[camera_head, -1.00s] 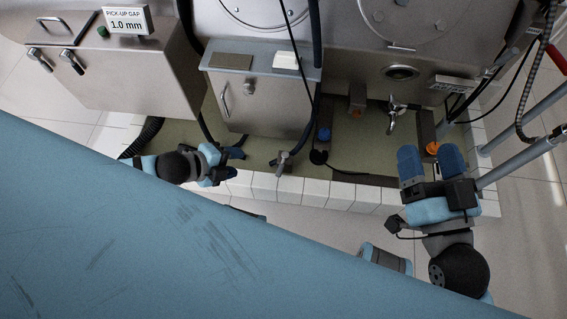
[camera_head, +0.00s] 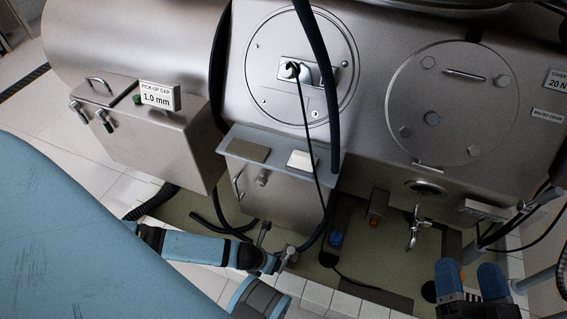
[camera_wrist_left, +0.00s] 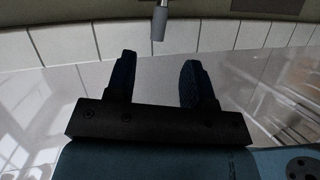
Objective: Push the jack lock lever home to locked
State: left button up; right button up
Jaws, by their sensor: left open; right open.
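A short grey lever with a rounded end (camera_head: 289,255), which looks like the jack lock lever, sticks out at the front edge of the green floor pit, below the steel box. Its grey bar (camera_wrist_left: 159,22) shows at the top middle of the left wrist view. My left gripper (camera_wrist_left: 157,78) is open and empty there, its two dark blue fingers pointing at the bar with a gap before it. In the head view my left arm reaches close to the lever's left side; its fingers are hard to make out. My right gripper (camera_head: 472,280) is open and empty at the lower right.
A white tiled kerb (camera_head: 317,296) runs along the pit front. The steel box (camera_head: 275,200) stands above the lever, with dark hoses and a cable beside it.

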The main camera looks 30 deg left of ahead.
aim_at(286, 260)
pick_arm(q)
jog(key=b+x, duration=0.3)
jog(key=x, duration=0.5)
jog(key=shift+b+x, duration=0.8)
jog(key=shift+x, duration=0.2)
jog(key=shift+w+d+f, duration=0.1)
jog(key=shift+w+f, duration=0.1)
jog(key=shift+f, duration=0.15)
pick_arm(e)
jog(key=shift+n+g, duration=0.8)
jog(key=f, duration=0.2)
jog(key=w+f, duration=0.1)
jog(key=f, duration=0.2)
jog(key=shift+d+f, duration=0.1)
jog(key=shift+f, duration=0.15)
pick_arm(q)
grip_shut()
